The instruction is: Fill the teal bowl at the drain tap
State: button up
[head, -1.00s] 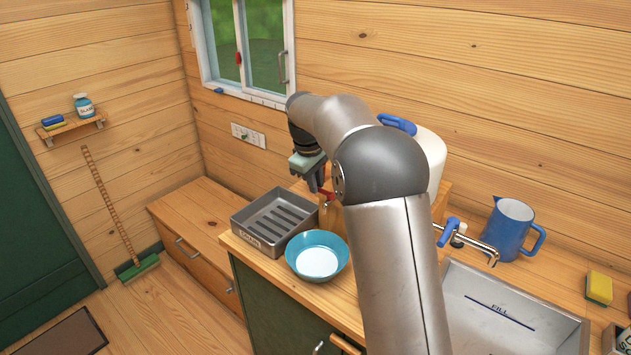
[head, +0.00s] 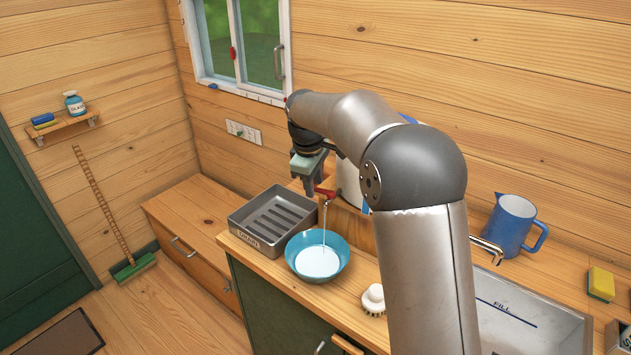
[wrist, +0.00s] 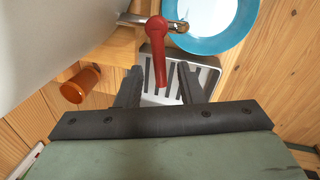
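The teal bowl (head: 338,273) stands upright on the wooden counter; it also shows in the wrist view (wrist: 215,43). A pale round surface fills its lower inside. The drain tap's metal spout (wrist: 140,20) is above the bowl's edge. A thin stream of water (head: 324,222) falls from it into the bowl. The tap's red lever (head: 325,192) shows in the wrist view (wrist: 158,50), reaching between my fingers with gaps on both sides. My gripper (head: 312,188) is open and empty at the lever; both fingers show in the wrist view (wrist: 160,82).
A metal drain tray (head: 240,218) stands left of the bowl. A scrub brush (head: 373,298) lies to its right. A white container (head: 348,185) is behind my arm. A blue jug (head: 512,225), sink (head: 520,325) and sponge (head: 601,283) are farther right. An amber cup (wrist: 80,85) shows in the wrist view.

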jog(key=s+a+r, duration=0.1)
jog(key=s+r, duration=0.2)
jog(key=r, duration=1.4)
jog(key=shift+a, duration=0.3)
jog(key=shift+b, duration=0.35)
dwell(5.1)
jog(key=shift+d+f+b, duration=0.25)
jog(key=shift+b, duration=0.7)
